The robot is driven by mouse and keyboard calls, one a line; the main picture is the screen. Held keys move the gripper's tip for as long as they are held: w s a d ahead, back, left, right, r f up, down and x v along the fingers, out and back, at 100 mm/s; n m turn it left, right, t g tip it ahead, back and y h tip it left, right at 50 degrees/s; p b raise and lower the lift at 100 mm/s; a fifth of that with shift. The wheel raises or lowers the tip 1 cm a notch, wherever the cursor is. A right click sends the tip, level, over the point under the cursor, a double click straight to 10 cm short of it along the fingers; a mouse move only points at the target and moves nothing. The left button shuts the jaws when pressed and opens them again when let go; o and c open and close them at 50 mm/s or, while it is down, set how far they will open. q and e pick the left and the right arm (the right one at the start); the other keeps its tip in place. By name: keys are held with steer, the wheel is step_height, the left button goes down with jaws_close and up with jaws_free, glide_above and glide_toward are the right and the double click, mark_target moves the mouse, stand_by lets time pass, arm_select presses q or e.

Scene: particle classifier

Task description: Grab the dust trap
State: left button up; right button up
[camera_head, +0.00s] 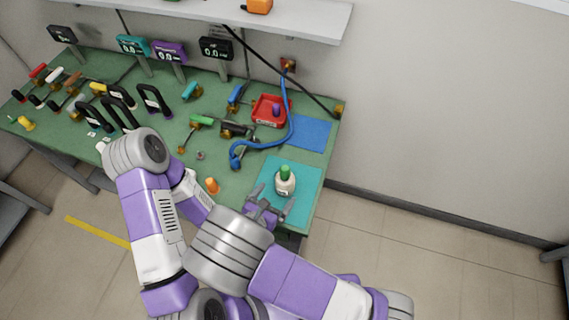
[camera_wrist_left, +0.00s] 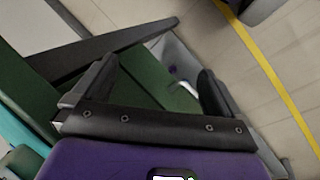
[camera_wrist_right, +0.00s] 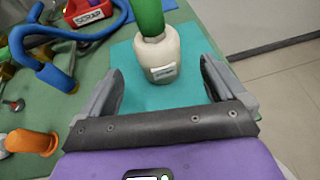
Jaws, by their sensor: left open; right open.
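A cream bottle (camera_head: 285,183) with a green top (camera_head: 285,170) stands upright on a teal mat (camera_head: 306,187) at the right end of the green bench. No view shows legibly whether it is the dust trap; its small label is too small to read. My right gripper (camera_head: 268,203) is open just in front of the bottle. In the right wrist view the bottle (camera_wrist_right: 158,55) stands beyond and between the open fingers, with nothing held. My left gripper (camera_wrist_left: 150,90) is open and empty at the bench's edge; in the head view it is mostly hidden by my arm.
A red tray marked SCRAP (camera_head: 268,121), a blue hose (camera_head: 262,146) and a blue mat (camera_head: 311,133) lie behind the bottle. An orange knob-like piece (camera_head: 212,185) is left of my right gripper. Black handles (camera_head: 120,106) and displays (camera_head: 215,48) fill the left and back.

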mark_target(285, 182)
steer(key=x, duration=0.2)
steer(key=shift+w, duration=0.45)
steer(key=b+x, duration=0.1)
steer(key=x, duration=0.4)
steer(key=shift+d, duration=0.1)
steer(key=shift+s, duration=0.1)
steer(key=c, duration=1.2)
steer(key=shift+c, duration=0.2)
steer(key=shift+r, duration=0.1)
